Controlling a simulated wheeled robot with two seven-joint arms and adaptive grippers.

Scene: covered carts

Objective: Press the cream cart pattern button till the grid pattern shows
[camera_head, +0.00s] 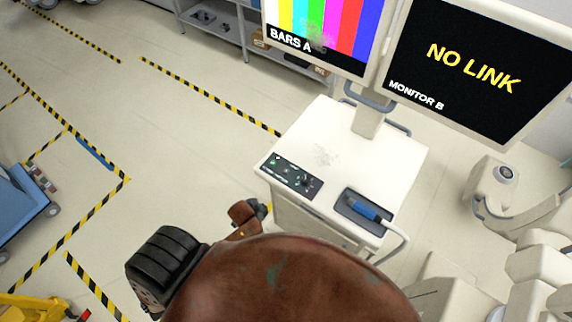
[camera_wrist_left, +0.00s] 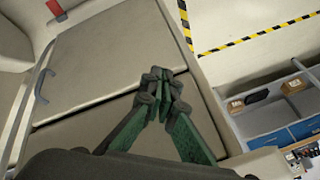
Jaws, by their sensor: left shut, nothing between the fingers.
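The cream cart (camera_head: 345,150) stands right of centre in the head view. A dark control panel (camera_head: 290,176) with small buttons and knobs lies on its top at the front left; which one is the pattern button is too small to tell. The left monitor (camera_head: 318,32) shows colour bars and "BARS A". The right monitor (camera_head: 475,68) shows "NO LINK" and "MONITOR B". In the left wrist view my left gripper (camera_wrist_left: 160,82) is shut and empty, its green fingers in front of cream panels (camera_wrist_left: 110,60). My brown arm mostly hides it in the head view. My right gripper is out of view.
A blue-handled device (camera_head: 368,208) with a pale cable lies in a dark recess at the cart's front right. White jointed equipment (camera_head: 505,190) stands to the right. Grey shelving (camera_head: 225,22) is behind. Open floor with striped tape (camera_head: 205,93) lies left.

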